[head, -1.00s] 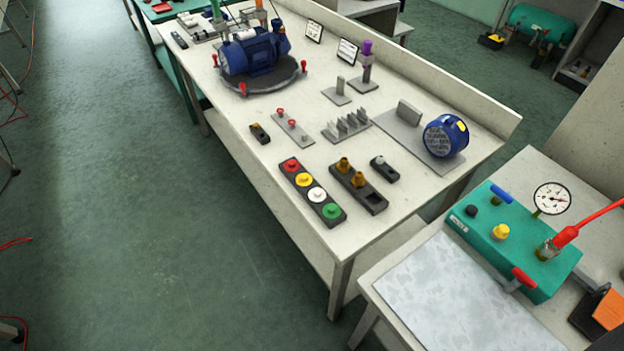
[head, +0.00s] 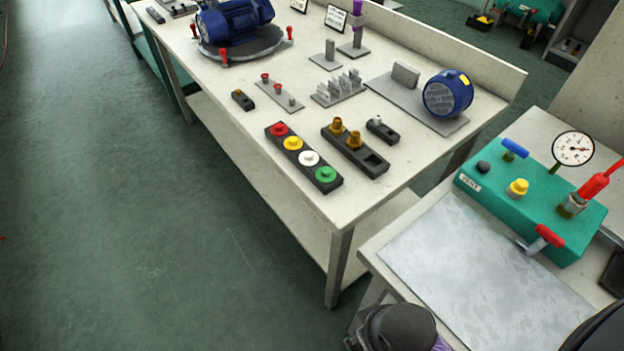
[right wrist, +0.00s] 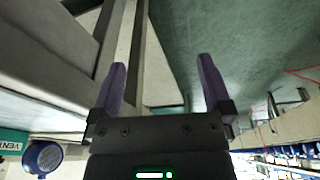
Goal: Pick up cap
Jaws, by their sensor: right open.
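A black strip (head: 317,187) on the bench carries round caps in a row: a red cap (head: 279,130), a yellow cap (head: 293,143), a white cap (head: 309,159) and a green cap (head: 326,175). My right gripper (right wrist: 161,62) shows in the right wrist view with its two purple fingers apart and nothing between them. Bench legs and the floor lie beyond the fingers, and no coloured cap is seen there. Dark parts of my own arm enter at the bottom of the head view. My left gripper is not in view.
Beside the strip stands a dark holder (head: 372,166) with two brass fittings. A blue motor (head: 448,94) lies on a grey plate further right. A green test box (head: 530,200) with a gauge (head: 573,148) stands on the right table, behind a bare pale mat (head: 480,262).

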